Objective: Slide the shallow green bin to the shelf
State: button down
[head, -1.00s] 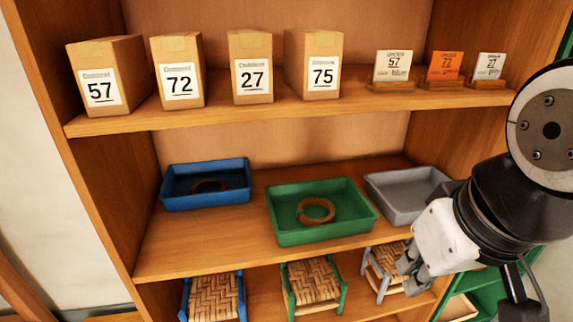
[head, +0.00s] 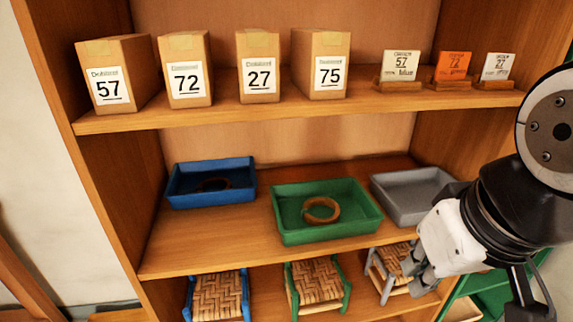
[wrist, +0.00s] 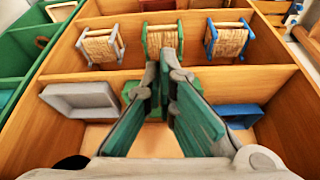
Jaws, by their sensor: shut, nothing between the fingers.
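The shallow green bin (head: 296,230) sits on the middle shelf (head: 200,250), close to its front edge and further forward than the bins beside it. A brown ring (head: 321,209) lies inside it. My gripper (head: 414,272) is in front of the shelf at the lower right, apart from the green bin and below the grey bin. In the wrist view my gripper (wrist: 164,62) is shut and empty, and its fingers hide most of the green bin.
A blue bin (head: 208,199) stands left and a grey bin (head: 405,212) right of the green one. Numbered boxes (head: 258,70) and small cards stand on the shelf above. Woven stools (head: 318,282) stand below. Bare shelf lies between the blue and green bins.

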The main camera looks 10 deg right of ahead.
jog(key=p, duration=0.6)
send_over(340, 246)
jog(key=s, duration=0.8)
notch_tip(340, 246, down, 12)
jog(key=shift+n+g, duration=0.4)
jog(key=x, duration=0.3)
jog(key=w+x, duration=0.1)
jog(key=x, duration=0.3)
jog(key=b+x, duration=0.1)
jog(key=x, duration=0.3)
jog(key=shift+w+d+r, duration=0.1)
jog(key=shift+w+d, duration=0.05)
jog(key=shift+w, duration=1.2)
